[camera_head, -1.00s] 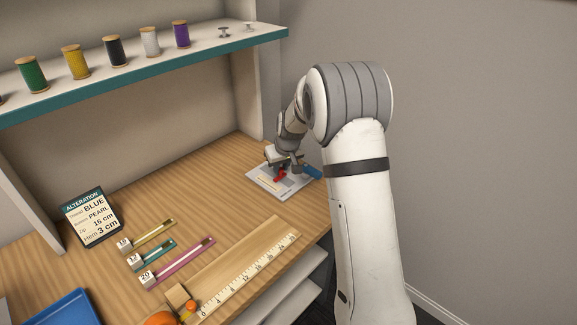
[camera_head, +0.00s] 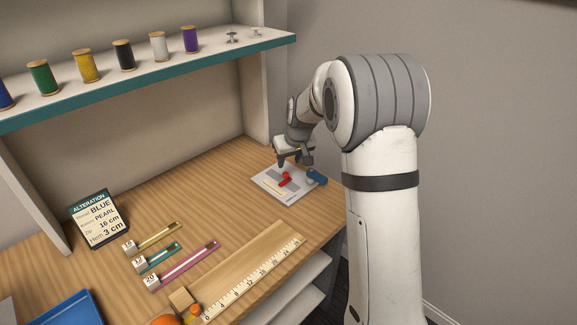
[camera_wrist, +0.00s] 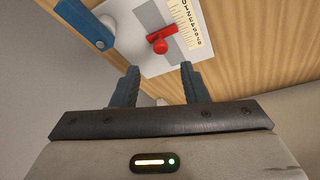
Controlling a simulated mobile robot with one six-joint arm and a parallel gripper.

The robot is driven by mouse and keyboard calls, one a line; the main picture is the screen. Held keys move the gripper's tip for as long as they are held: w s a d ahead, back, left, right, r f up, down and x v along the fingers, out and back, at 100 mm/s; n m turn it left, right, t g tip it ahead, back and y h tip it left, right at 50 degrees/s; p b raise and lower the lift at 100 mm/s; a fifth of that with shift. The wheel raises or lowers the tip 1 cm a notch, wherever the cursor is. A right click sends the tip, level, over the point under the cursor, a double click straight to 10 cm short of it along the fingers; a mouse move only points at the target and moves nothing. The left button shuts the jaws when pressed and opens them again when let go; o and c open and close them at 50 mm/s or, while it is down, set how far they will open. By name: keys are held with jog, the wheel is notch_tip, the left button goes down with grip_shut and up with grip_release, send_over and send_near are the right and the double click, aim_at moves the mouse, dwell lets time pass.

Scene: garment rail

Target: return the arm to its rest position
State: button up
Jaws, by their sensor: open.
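My gripper (camera_head: 296,161) is up above the far right part of the wooden table, over a white plate with a red part and a blue part. In the wrist view my gripper (camera_wrist: 158,80) has its two dark fingers apart, with nothing between them. The white plate (camera_head: 270,188) lies flat on the table near its right edge. Its red part (camera_head: 286,179) and blue part (camera_head: 317,177) are clear of the fingers. The wrist view also shows the red part (camera_wrist: 160,40) and the blue part (camera_wrist: 82,22) beyond the fingertips.
A shelf (camera_head: 150,78) with several thread spools is above the table's back. An order card (camera_head: 97,220), several zips (camera_head: 180,264) and a ruler on a wooden board (camera_head: 255,278) lie to the left and front. A blue tray (camera_head: 72,308) is at front left. A grey wall stands right.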

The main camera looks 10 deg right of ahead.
jog(key=shift+s+d+r, duration=0.1)
jog(key=shift+s+r, duration=0.1)
jog(key=shift+r, duration=0.3)
jog(key=s+r+m+p, duration=0.1)
jog(key=s+r+p, duration=0.1)
jog(key=s+r, duration=0.45)
jog(key=s+r+p, duration=0.1)
jog(key=s+r, duration=0.3)
jog(key=s, duration=0.5)
jog(key=s+d+r+m+g+h+p, duration=0.1)
jog(key=s+d+r+p, duration=0.1)
jog(key=s, duration=1.9)
jog(key=shift+r+m+g+p, duration=0.2)
jog(key=shift+m+g+p, duration=0.15)
jog(key=shift+p, duration=0.5)
jog(key=shift+c, duration=0.5)
